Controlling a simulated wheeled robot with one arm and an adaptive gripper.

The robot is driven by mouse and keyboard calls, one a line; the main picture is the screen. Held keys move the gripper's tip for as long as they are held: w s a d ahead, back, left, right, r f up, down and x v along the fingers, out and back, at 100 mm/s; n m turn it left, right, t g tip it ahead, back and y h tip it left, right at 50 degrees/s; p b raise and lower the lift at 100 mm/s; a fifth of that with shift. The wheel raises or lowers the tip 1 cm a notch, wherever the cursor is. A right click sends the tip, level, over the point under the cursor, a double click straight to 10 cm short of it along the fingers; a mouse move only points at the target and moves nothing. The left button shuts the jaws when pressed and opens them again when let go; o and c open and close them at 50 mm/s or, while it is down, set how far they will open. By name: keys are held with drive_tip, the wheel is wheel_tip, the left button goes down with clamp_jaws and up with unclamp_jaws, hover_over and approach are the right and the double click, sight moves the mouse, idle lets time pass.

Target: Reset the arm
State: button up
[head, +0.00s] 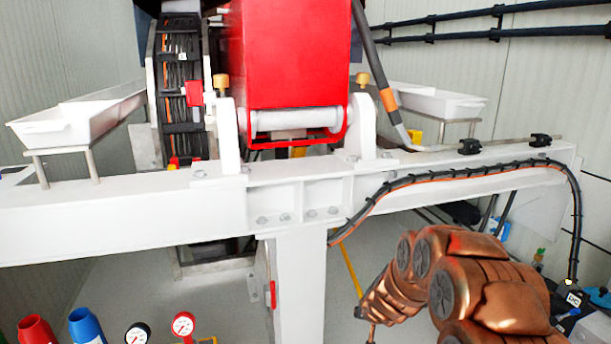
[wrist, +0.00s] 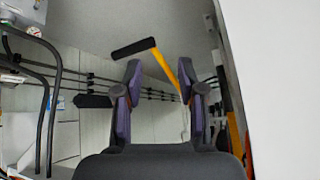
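My copper-coloured arm comes in at the lower right of the head view, bent below the white crossbeam. Its end points to the lower left, and the gripper fingers are cut off or too small to read there. In the wrist view my gripper (wrist: 160,85) shows two dark fingers with purple inner pads. The fingers stand apart with a clear gap between them. Nothing is held in the gap; a yellow bar (wrist: 165,67) with a black end shows behind it.
The white crossbeam (head: 120,222) spans the head view, with a white post (head: 300,285) below. A red block (head: 290,55) sits above it. A black cable (head: 450,175) runs along the beam's right side. Gauges (head: 183,325) and red and blue cups (head: 85,325) stand lower left.

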drive_tip(key=s+a+r+n+g+y+p, duration=0.1)
drive_tip(key=s+a+r+g+p, duration=0.2)
drive_tip(key=s+r, duration=0.65)
drive_tip(key=s+a+r+n+g+y+p, duration=0.15)
drive_tip(key=s+a+r+p, duration=0.3)
drive_tip(key=s+r, duration=0.5)
drive_tip(key=s+d+r+g+p, duration=0.1)
drive_tip(key=s+d+r+p, duration=0.1)
drive_tip(key=s+r, duration=0.4)
drive_tip(key=s+d+r+g+h+p, duration=0.1)
drive_tip(key=s+r+p, duration=0.4)
drive_tip(key=s, duration=0.8)
drive_tip(key=s+d+r+g+h+p, duration=0.1)
drive_tip(key=s+d+r+g+p, duration=0.2)
drive_tip(key=s+r, duration=0.5)
drive_tip(key=s+d+p, duration=0.1)
drive_tip(key=s+d, duration=0.1)
drive_tip(key=shift+s+m, duration=0.3)
drive_tip(key=shift+m, duration=0.05)
